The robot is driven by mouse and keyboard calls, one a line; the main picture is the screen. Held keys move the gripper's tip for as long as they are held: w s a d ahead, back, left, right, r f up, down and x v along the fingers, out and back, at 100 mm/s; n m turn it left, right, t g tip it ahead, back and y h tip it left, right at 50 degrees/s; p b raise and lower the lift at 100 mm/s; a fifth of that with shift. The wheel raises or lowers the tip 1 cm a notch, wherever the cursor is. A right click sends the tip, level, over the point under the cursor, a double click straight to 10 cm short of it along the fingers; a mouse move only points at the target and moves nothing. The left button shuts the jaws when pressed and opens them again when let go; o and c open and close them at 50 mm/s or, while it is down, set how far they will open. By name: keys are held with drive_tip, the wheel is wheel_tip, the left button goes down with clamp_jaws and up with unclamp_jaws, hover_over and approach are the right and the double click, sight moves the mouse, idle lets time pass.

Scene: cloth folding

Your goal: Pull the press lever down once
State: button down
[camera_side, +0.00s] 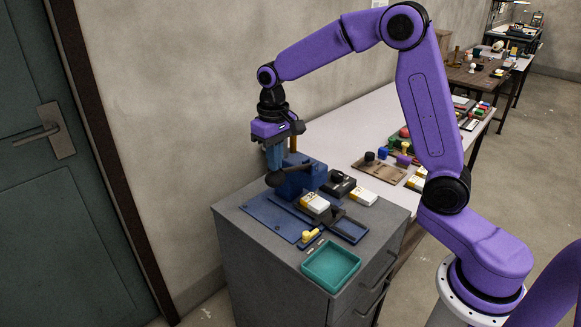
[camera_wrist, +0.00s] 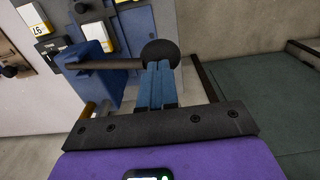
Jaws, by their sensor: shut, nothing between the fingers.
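The blue press (camera_side: 300,182) stands on the grey cabinet near the wall; it also shows in the wrist view (camera_wrist: 97,62). Its lever is a dark rod (camera_wrist: 108,65) ending in a black ball knob (camera_side: 274,179). The rod sticks out to the left, close to level, with the knob end slightly lower in the side view. My gripper (camera_side: 275,168) points down, with its blue fingers shut and empty, right over the knob. In the wrist view, the fingertips (camera_wrist: 156,68) meet the knob (camera_wrist: 160,50). I cannot tell if they touch it.
A teal tray (camera_side: 331,266) sits at the cabinet's front edge. White-and-yellow boxes (camera_side: 315,203), a blue plate (camera_side: 268,216) and a yellow-knobbed stamp (camera_side: 309,236) lie near the press. A long table (camera_side: 345,128) with more items runs behind. A wall and a green door (camera_side: 75,200) are at left.

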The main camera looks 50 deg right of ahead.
wheel_tip(320, 180, down, 6)
drive_tip(key=shift+f, duration=0.2)
idle(1.2)
drive_tip(key=shift+r, duration=3.7)
drive_tip(key=s+n, duration=1.2)
drive_tip(key=s, duration=2)
drive_tip(key=shift+s+a+f+n, duration=0.15)
drive_tip(key=shift+a+f+n, duration=0.15)
drive_tip(key=shift+a+f, duration=0.1)
